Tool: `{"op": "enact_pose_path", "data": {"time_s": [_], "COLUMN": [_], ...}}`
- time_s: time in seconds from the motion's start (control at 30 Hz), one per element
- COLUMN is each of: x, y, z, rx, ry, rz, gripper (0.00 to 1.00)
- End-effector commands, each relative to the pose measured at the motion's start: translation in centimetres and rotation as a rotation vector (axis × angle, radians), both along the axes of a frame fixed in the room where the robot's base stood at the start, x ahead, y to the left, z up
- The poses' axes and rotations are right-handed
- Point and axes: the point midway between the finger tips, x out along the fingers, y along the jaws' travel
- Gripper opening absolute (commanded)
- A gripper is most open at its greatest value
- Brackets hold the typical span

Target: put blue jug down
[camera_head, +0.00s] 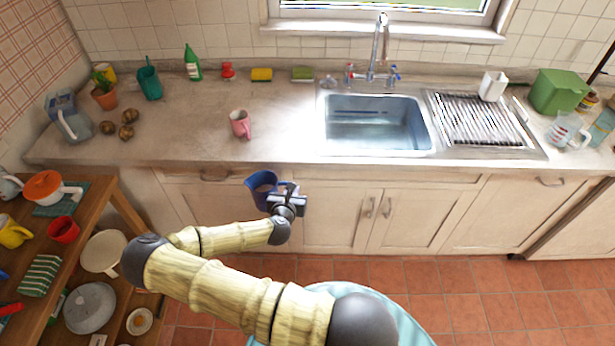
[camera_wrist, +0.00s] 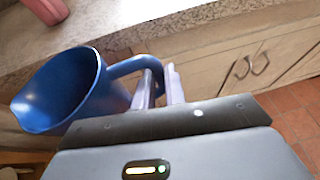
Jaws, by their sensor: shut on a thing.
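The blue jug (camera_head: 261,186) is in my gripper (camera_head: 290,192), in front of the counter's front edge and below the counter top in the head view. In the wrist view the blue jug (camera_wrist: 72,92) is at the left with its mouth facing the camera. My gripper (camera_wrist: 160,88) is shut on the jug's handle, its two light fingers close together around it. The jug looks tilted in the wrist view. Nothing visible supports it but my gripper.
The counter (camera_head: 190,140) has bare room left of the sink (camera_head: 375,122), around a pink mug (camera_head: 240,124). A clear jug (camera_head: 70,118) and brown onions (camera_head: 127,124) stand farther left. A wooden shelf (camera_head: 125,205) with dishes is at the lower left.

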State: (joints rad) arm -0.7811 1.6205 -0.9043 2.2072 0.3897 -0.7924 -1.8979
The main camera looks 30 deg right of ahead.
Motion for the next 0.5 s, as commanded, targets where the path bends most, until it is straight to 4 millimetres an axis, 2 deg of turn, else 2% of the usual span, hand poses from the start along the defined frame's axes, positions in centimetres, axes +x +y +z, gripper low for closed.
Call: {"op": "enact_pose_path", "data": {"time_s": [0.03,0.2,0.5], "x": [-0.2,-0.9,-4.0], "y": [0.9,4.4,10.8], "z": [-1.4,-5.2,-10.8], "rx": [0.000,0.005,0.012], "ry": [0.002,0.005,0.002], "rz": [0.049,0.230,0.541], "gripper": [0.00,0.00,0.00]}}
